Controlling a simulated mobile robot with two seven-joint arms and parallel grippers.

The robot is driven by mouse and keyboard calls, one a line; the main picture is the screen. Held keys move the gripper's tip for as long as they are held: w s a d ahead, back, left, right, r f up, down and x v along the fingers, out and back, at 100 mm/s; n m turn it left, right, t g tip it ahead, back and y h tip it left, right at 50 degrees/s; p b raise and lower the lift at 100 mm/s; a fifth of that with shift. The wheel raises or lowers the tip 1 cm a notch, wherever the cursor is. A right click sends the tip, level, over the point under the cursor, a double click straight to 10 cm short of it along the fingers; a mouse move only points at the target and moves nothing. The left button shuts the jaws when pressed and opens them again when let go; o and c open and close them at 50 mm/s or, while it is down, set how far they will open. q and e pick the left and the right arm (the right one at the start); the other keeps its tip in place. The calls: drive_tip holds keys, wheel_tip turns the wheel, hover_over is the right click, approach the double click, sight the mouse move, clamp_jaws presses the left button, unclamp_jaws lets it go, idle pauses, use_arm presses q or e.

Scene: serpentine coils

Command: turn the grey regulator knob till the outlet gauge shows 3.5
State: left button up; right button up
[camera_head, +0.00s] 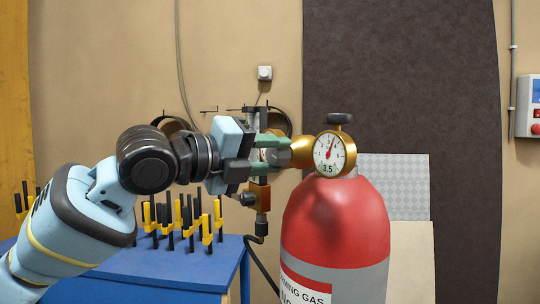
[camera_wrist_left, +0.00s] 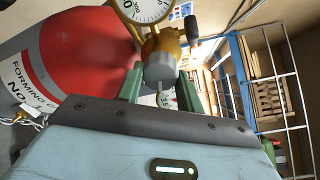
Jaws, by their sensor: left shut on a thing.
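The grey regulator knob (camera_head: 283,156) is at the left end of the brass regulator (camera_head: 302,150). My left gripper (camera_head: 277,152) is shut on it, one green finger on each side. In the left wrist view the knob (camera_wrist_left: 160,70) sits between the fingertips (camera_wrist_left: 159,82). A round brass-rimmed gauge (camera_head: 329,153) on the right reads 3.5 in print low on its face, with a red needle pointing up and slightly right. The left wrist view shows a large gauge (camera_wrist_left: 146,8), cut off at the top, and a small dial (camera_wrist_left: 166,99) partly hidden between the fingers. My right gripper is not in view.
The regulator stands on a red and grey gas cylinder (camera_head: 336,225). A blue table (camera_head: 180,270) with several black and yellow clamps (camera_head: 185,222) stands at the left. A dark panel (camera_head: 400,80) is behind, and a control box (camera_head: 530,105) is on the right wall.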

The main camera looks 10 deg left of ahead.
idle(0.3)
use_arm(q)
drive_tip(key=o, duration=1)
drive_tip(key=shift+b+v, duration=0.35)
drive_tip(key=shift+v, duration=3.6)
